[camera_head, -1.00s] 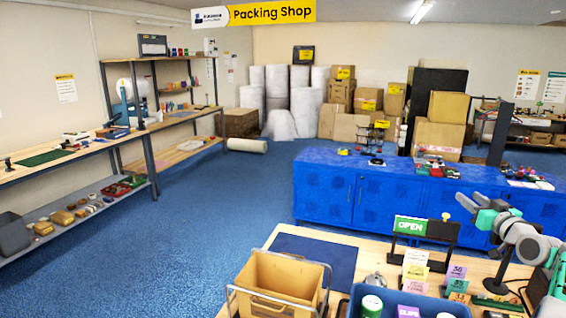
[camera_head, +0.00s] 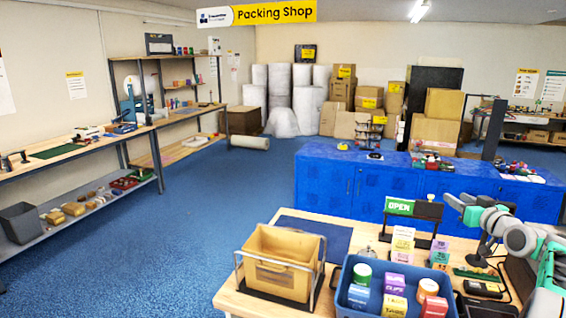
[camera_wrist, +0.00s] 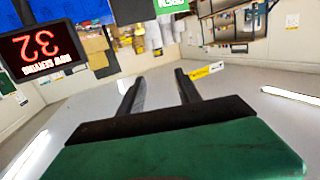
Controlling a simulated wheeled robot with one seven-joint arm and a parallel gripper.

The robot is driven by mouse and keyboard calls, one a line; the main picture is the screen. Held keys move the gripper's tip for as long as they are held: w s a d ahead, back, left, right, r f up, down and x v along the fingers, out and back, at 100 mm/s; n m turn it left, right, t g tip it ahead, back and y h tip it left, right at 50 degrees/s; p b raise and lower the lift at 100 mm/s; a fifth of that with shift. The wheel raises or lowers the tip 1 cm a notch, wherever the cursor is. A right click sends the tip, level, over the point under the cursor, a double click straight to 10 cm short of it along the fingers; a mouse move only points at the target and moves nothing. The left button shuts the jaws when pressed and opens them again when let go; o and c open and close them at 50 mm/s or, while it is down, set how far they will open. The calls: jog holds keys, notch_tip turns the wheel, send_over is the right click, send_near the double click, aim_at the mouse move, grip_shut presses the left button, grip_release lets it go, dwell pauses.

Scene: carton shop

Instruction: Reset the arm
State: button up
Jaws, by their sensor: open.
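My arm reaches in from the right edge in the head view, its grey and teal links folded above the right side of the wooden packing table (camera_head: 232,300). My gripper (camera_wrist: 155,78) shows in the wrist view with its two dark fingers spread apart. Nothing is between the fingers. The wrist view is upside down, with pale ceiling and lights behind the fingers, so the gripper appears raised clear of the table.
On the table are a tan bin (camera_head: 272,262) in a wire frame, a blue tray (camera_head: 352,295) with tubs and boxes, an OPEN sign (camera_head: 399,206) and small cards. A blue cabinet (camera_head: 325,188) stands behind. Shelves (camera_head: 80,222) line the left wall; blue floor between is clear.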

jog(key=s+a+f+g+b, duration=0.1)
jog(key=a+f+g+b, duration=0.2)
jog(key=a, duration=1.1)
jog(key=s+a+f+g, duration=0.1)
jog(key=s+a+f, duration=0.2)
jog(key=a, duration=0.1)
jog(key=s+a+f+g+b, duration=0.1)
jog(key=s+a+f+g, duration=0.1)
jog(key=s+a, duration=0.2)
jog(key=s+a+f+g, duration=0.1)
jog(key=s+a+f, duration=0.2)
jog(key=a, duration=0.3)
jog(key=shift+s+f+g+y, duration=0.15)
jog(key=shift+f+g+y, duration=0.15)
jog(key=s+a+f+g+b, duration=0.1)
jog(key=s+a+f+g, duration=0.1)
jog(key=s, duration=0.6)
jog(key=s+a+f+g+h+b, duration=0.1)
jog(key=s+a+f+g, duration=0.1)
jog(key=s+a+f, duration=0.2)
jog(key=s+a+f+g+b, duration=0.1)
jog(key=s+a+f+g, duration=0.1)
jog(key=s+f, duration=0.6)
jog(key=s+a, duration=0.1)
jog(key=s, duration=0.5)
jog(key=shift+s, duration=0.15)
jog(key=shift+d, duration=0.1)
